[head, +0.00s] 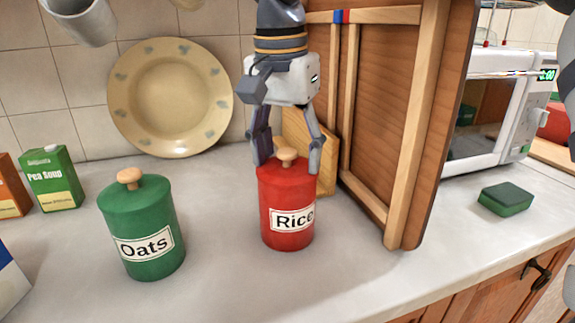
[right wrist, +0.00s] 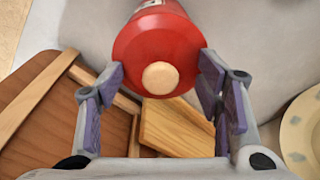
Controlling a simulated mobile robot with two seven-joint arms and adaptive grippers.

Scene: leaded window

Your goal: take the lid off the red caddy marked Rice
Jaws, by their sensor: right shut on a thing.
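The red caddy marked Rice (head: 284,205) stands upright on the counter, its label facing me. Its red lid (head: 272,169) has a pale wooden knob (head: 287,154) and sits on top, with no gap that I can see. My right gripper (head: 287,157) points down from above, one finger on each side of the lid, and is shut on it. In the right wrist view the red lid (right wrist: 133,45) and round knob (right wrist: 160,78) lie between the two fingers (right wrist: 162,72). My left gripper is not in view.
A green Oats caddy (head: 143,235) stands to the left. A tall wooden panel (head: 420,120) stands close on the right, with a small wooden board (head: 326,178) behind the caddy. A plate (head: 170,97) leans at the back. The counter in front is clear.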

